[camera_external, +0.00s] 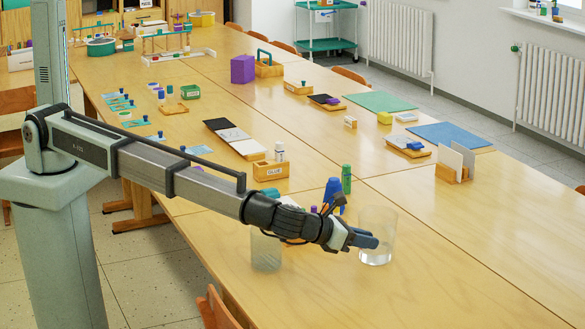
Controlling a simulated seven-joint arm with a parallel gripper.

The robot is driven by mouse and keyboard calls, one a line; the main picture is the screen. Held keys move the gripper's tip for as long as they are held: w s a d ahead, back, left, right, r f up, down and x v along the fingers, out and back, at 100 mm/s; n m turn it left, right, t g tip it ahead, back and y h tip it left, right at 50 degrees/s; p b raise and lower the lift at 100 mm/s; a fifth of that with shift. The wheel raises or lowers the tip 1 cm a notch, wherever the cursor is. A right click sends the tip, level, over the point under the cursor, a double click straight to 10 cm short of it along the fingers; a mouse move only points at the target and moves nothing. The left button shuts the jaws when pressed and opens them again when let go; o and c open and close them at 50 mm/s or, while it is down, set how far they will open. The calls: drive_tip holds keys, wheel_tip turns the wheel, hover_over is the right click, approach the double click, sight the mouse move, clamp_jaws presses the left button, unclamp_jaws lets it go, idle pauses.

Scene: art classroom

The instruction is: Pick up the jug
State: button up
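A clear see-through vessel (386,225), which looks like the jug, stands upright on the long wooden table at lower centre. My gripper (366,239) reaches in from the left at its near left side. Its dark fingertips overlap the vessel in the picture. I cannot tell whether they touch it, or whether the fingers are apart or closed. A second clear container (265,252) stands to the left, its top partly hidden by my arm.
A blue bottle (333,190) and a green bottle (346,179) stand just behind my gripper. A wooden glue box (270,170) is behind my forearm. Wooden holders with white panels (453,165) stand to the right. The table's front right is clear.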

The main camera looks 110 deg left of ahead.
sight(390, 261)
drive_tip(key=x, duration=0.3)
drive_tip(key=shift+w+a, duration=0.1)
drive_tip(key=shift+s+f+x, duration=0.1)
drive_tip(key=shift+f+x, duration=0.05)
drive_tip(key=shift+x, duration=1.15)
drive_tip(key=shift+s+f+x, duration=0.1)
drive_tip(key=shift+f+x, duration=0.05)
drive_tip(key=shift+x, duration=1.2)
drive_tip(key=shift+c, duration=0.2)
clamp_jaws()
